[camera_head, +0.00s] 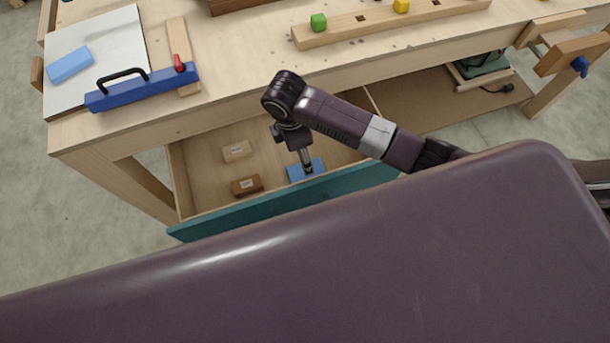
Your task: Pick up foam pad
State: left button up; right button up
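A blue foam pad (298,174) lies in the open drawer (210,200), near its teal front. My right arm comes in from the right and reaches down into the drawer. My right gripper (308,170) is at the pad, with its fingers over or against it and hiding part of it. The fingers are too small to tell whether they are open or closed on the pad. A second light blue pad-like block (71,65) lies on a white board on the bench top. My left gripper is not in view.
A tan block (237,151) and a brown block (247,185) lie in the drawer left of the pad. The teal drawer front (270,205) stands close to the gripper.

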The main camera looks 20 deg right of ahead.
notch_tip(320, 180, down, 3)
jog(key=shift+b, duration=0.8)
jog(key=f, duration=0.5)
jog(key=d+f, duration=0.1)
jog(key=f, duration=0.1)
jog(key=shift+w+f, duration=0.15)
jog(key=shift+f, duration=0.15)
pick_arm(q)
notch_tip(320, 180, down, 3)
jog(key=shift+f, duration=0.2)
pick_arm(e)
jog(key=c, duration=0.8)
